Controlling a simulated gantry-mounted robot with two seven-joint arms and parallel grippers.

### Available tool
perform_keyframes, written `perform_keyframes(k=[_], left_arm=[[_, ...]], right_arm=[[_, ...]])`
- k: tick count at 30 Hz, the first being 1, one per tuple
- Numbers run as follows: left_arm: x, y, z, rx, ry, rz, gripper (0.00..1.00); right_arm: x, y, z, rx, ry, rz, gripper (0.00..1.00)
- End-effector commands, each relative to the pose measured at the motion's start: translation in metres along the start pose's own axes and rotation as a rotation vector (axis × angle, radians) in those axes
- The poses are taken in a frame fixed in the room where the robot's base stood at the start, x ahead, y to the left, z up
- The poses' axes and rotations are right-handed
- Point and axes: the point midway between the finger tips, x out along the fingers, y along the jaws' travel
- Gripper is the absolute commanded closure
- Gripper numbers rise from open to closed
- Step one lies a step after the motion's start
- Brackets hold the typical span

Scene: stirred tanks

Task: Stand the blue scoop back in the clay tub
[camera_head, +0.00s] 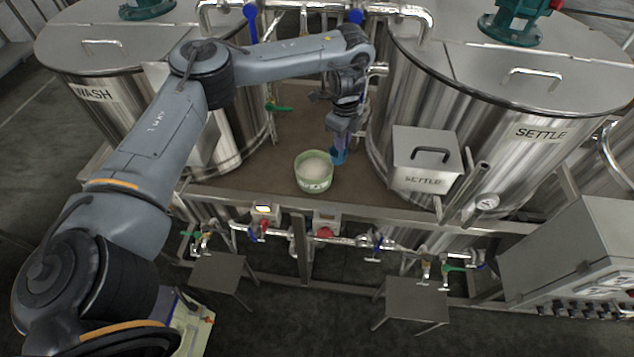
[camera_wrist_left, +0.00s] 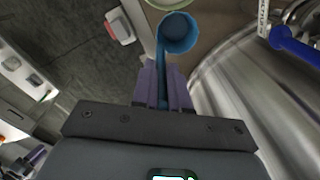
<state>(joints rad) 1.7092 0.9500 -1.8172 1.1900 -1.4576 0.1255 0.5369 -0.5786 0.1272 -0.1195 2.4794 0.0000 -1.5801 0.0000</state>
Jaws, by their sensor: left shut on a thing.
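The clay tub (camera_head: 314,184) is a round pale green tub with whitish contents, standing on the brown deck between the two big tanks. My left gripper (camera_head: 341,143) points down just right of and behind the tub and is shut on the blue scoop (camera_head: 338,157). In the left wrist view, the scoop's round cup (camera_wrist_left: 178,33) extends beyond my left gripper (camera_wrist_left: 164,88), with the handle between its purple fingers. The tub's green rim (camera_wrist_left: 168,4) shows at the top edge there. The scoop is outside the tub; whether they touch is unclear. My right gripper is not in view.
The WASH tank (camera_head: 95,95) stands left and the SETTLE tank (camera_head: 500,110) right, close to my left gripper. A steel SETTLE box (camera_head: 425,160) is right of the tub. Pipes and valves (camera_head: 330,238) run along the deck's front. Deck left of the tub is bare.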

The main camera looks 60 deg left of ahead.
Motion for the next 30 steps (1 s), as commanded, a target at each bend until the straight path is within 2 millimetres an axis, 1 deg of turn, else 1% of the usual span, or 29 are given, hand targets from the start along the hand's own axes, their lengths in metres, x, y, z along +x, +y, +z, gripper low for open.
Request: perform_keyframes(k=[1,3,6,9,12,18,25,30], left_arm=[[0.023,0.005,0.017,0.035,0.002,0.006,1.0],[0.041,0.008,0.036,0.093,0.002,0.005,1.0],[0.062,0.014,0.057,0.162,0.003,0.004,1.0],[0.077,0.019,0.074,0.214,0.004,0.003,1.0],[0.087,0.025,0.087,0.245,0.006,0.004,1.0],[0.103,0.031,0.1,0.276,0.006,0.004,1.0],[0.131,0.032,0.101,0.281,0.006,0.005,1.0],[0.144,0.032,0.102,0.28,0.007,0.004,1.0]], right_arm=[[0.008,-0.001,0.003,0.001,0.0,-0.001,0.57],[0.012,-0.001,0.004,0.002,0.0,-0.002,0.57],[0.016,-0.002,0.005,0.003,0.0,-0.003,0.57],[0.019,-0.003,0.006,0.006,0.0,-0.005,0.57],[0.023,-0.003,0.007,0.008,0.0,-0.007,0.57],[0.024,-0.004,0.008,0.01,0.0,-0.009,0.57],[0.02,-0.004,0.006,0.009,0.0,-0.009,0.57],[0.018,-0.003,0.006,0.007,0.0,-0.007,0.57]])
